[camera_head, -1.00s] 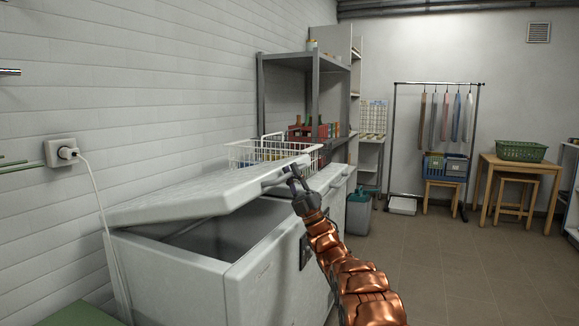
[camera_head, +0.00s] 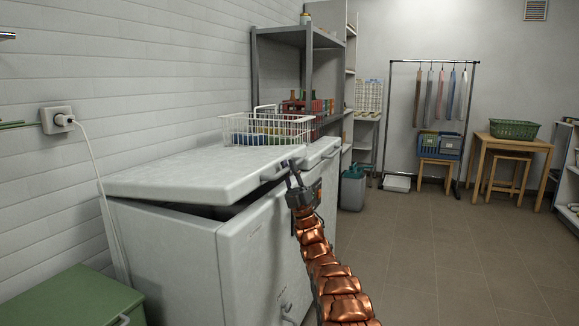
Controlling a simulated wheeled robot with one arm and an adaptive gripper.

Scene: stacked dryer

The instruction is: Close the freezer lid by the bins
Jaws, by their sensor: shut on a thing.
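The white chest freezer (camera_head: 235,262) stands against the tiled wall at the left and centre. Its near lid (camera_head: 190,178) is slightly raised, with a dark narrow gap between the lid and the body. My gripper (camera_head: 292,170) is at the lid's front right edge and is shut on the lid's handle (camera_head: 273,173). The fingers are small in view and partly hide the handle. My copper-coloured arm runs down from there to the bottom edge.
A white wire basket (camera_head: 265,130) stands behind the near lid. A grey shelf (camera_head: 300,60) with bottles and a red crate is beyond. A green box (camera_head: 75,297) is at the lower left. The floor at right is clear.

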